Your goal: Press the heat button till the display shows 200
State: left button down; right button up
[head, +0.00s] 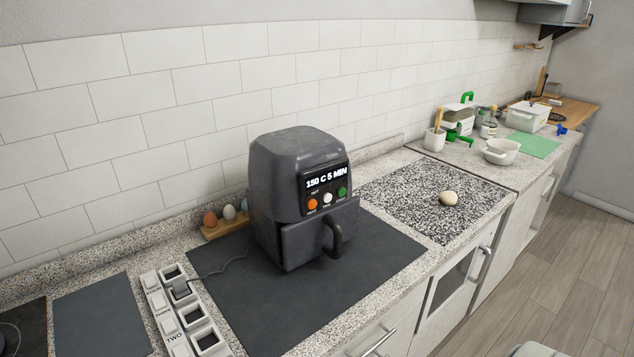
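A dark grey air fryer (293,165) stands upright on a dark mat (240,309) on the counter. Its display (326,178) reads "150 C 5 MIN". Neither of my grippers shows in the head view.
A pale round object (448,198) rests on the speckled board (412,192). The mat's front is clear.

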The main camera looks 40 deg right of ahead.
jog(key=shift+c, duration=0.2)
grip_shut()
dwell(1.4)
